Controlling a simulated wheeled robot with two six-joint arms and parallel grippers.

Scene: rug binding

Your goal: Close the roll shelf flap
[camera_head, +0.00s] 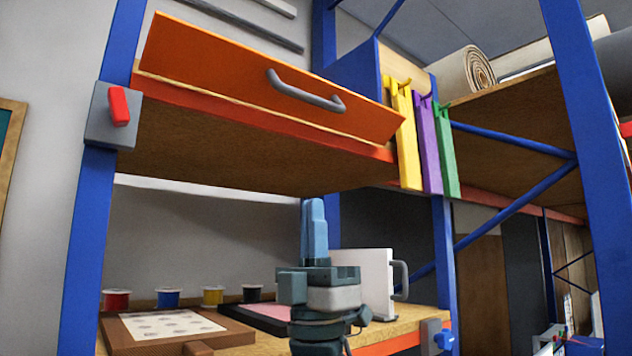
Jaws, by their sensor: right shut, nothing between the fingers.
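The orange roll shelf flap (220,65) spans the front of the upper shelf bay and leans outward at a tilt, with a gap behind its upper edge. A grey bar handle (305,92) is fixed to its face, right of the middle. My right gripper (314,215) points straight up below the flap, its blue fingers together with nothing between them. It is well apart from the flap and handle. My left gripper does not show.
Blue rack posts (90,220) stand on both sides. Yellow (405,135), purple (428,140) and green (445,150) strips hang right of the flap. A lower workbench (400,325) holds several spools, a patterned board (170,326) and a white panel (362,275). Rolls (465,75) lie on the upper right shelf.

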